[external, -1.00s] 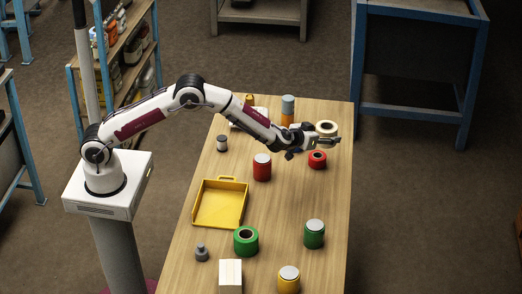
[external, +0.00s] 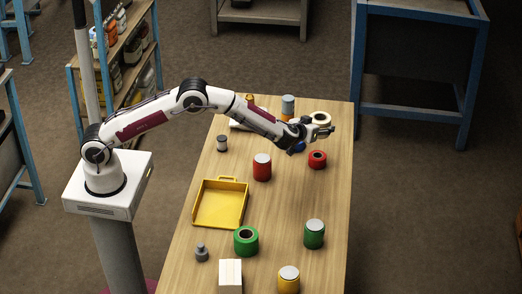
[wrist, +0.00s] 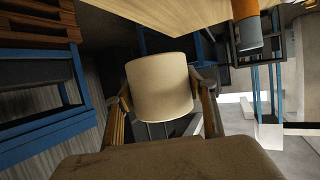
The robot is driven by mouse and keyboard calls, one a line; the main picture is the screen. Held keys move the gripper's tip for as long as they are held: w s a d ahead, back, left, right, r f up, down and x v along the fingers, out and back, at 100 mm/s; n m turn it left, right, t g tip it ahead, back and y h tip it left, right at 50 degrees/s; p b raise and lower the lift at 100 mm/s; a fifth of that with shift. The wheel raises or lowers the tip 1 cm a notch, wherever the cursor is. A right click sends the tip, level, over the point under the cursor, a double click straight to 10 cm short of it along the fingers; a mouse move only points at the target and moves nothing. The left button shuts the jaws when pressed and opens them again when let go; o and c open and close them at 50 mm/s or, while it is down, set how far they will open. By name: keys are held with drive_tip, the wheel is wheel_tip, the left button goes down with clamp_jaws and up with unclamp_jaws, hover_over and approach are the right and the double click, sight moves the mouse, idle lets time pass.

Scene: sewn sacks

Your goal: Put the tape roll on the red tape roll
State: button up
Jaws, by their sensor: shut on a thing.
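A cream tape roll (external: 321,118) is held in my gripper (external: 325,131), above the far right part of the table. In the wrist view the cream roll (wrist: 160,87) sits between the two fingers of my gripper (wrist: 162,105), its pale side filling the gap. The red tape roll (external: 317,159) lies flat on the table with its dark hole facing up. It shows just below my gripper in the external view, apart from the held roll, and cannot be made out in the wrist view.
A red can (external: 262,167) stands left of the red roll. A blue thing (external: 299,146) shows partly below my gripper. An orange and grey cylinder (external: 288,107) stands behind it. A yellow tray (external: 221,204), green roll (external: 246,241) and green can (external: 314,234) are nearer.

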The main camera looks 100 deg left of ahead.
hover_over(318, 155)
drive_tip(key=shift+f, duration=3.1)
drive_tip(key=shift+f, duration=1.85)
drive_tip(key=shift+f, duration=0.15)
drive_tip(key=o, duration=1.2)
drive_tip(key=shift+c, duration=0.2)
